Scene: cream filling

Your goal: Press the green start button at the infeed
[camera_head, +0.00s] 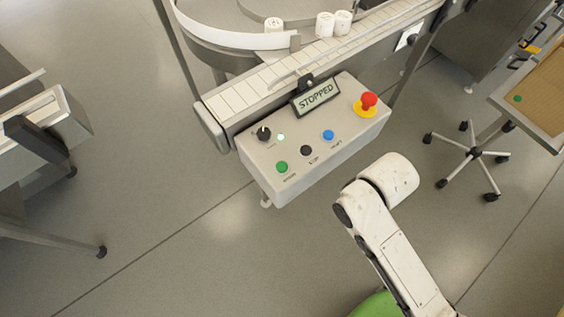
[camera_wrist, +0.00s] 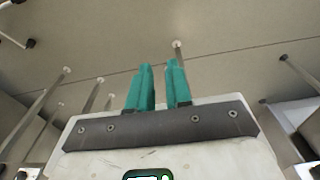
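The green start button (camera_head: 281,167) is at the near left of the grey control box (camera_head: 262,183) at the infeed conveyor. The box's display (camera_head: 315,96) reads STOPPED. A black button (camera_head: 306,150) and a blue button (camera_head: 328,134) are to the right of the green one. My gripper (camera_wrist: 160,66) shows in the wrist view as two teal fingers with a narrow gap and nothing between them. The head view shows my white arm to the right of and below the box, apart from it; the fingers are hidden there. The wrist view does not show the green button.
A red mushroom button (camera_head: 368,102) stands at the box's right end. A dark knob (camera_head: 263,133) and a small lit lamp (camera_head: 281,137) are at its left. The conveyor (camera_head: 262,82) runs behind it, with white containers (camera_head: 325,24) beyond.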

